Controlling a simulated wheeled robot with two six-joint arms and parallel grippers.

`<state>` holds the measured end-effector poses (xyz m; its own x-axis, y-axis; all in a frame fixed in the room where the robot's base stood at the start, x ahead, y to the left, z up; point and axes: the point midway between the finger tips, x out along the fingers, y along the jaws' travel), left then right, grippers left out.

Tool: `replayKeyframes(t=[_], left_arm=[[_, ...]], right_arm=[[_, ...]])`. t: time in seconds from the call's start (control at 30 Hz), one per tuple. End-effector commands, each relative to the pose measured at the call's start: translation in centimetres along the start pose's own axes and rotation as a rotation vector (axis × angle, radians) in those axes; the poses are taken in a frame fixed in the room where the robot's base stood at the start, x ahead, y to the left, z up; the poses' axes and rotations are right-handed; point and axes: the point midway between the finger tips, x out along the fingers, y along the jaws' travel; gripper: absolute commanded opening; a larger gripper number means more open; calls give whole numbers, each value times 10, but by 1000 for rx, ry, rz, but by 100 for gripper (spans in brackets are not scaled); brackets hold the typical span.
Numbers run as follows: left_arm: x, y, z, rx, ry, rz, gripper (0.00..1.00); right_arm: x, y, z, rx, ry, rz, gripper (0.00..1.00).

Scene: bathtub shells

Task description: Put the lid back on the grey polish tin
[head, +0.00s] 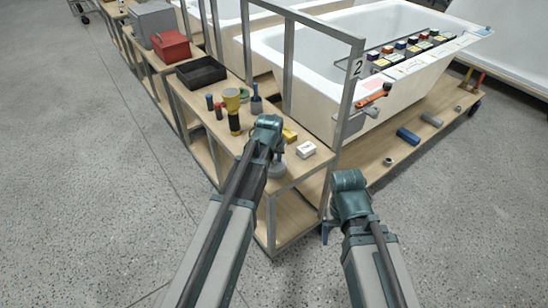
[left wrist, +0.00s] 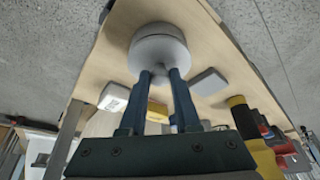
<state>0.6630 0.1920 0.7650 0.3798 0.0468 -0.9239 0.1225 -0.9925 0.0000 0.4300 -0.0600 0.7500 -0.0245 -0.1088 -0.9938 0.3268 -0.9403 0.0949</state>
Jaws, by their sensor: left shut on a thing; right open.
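The grey polish tin (head: 277,170) stands near the front end of the wooden bench top, partly hidden in the head view by my left gripper (head: 276,154). In the left wrist view my left gripper (left wrist: 160,76) is shut on the small knob of the round grey lid (left wrist: 158,52). The lid is at the tin (left wrist: 158,32), lined up with it; I cannot tell whether it is fully seated or slightly above. My right gripper (head: 332,232) is open, low beside the bench, away from the tin; its fingers are mostly hidden.
A white box (head: 306,149) and a yellow block (head: 290,135) lie near the tin. A flat grey piece (left wrist: 209,82) is close by. A yellow-and-black torch (head: 233,112), a black tray (head: 201,72) and a red toolbox (head: 170,47) are farther back. A metal post (head: 346,105) rises at right.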

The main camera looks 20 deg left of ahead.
Motion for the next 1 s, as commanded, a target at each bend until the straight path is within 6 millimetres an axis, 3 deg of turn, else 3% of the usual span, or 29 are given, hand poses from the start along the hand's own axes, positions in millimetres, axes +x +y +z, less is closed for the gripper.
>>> replayKeyframes(t=[0.83,0.87,1.0], left_arm=[[1,0,1,0,0,0,0],[1,0,1,0,0,0,34],[1,0,1,0,0,0,59]], right_arm=[[2,0,0,0,0,0,87],[2,0,0,0,0,0,87],[2,0,0,0,0,0,87]])
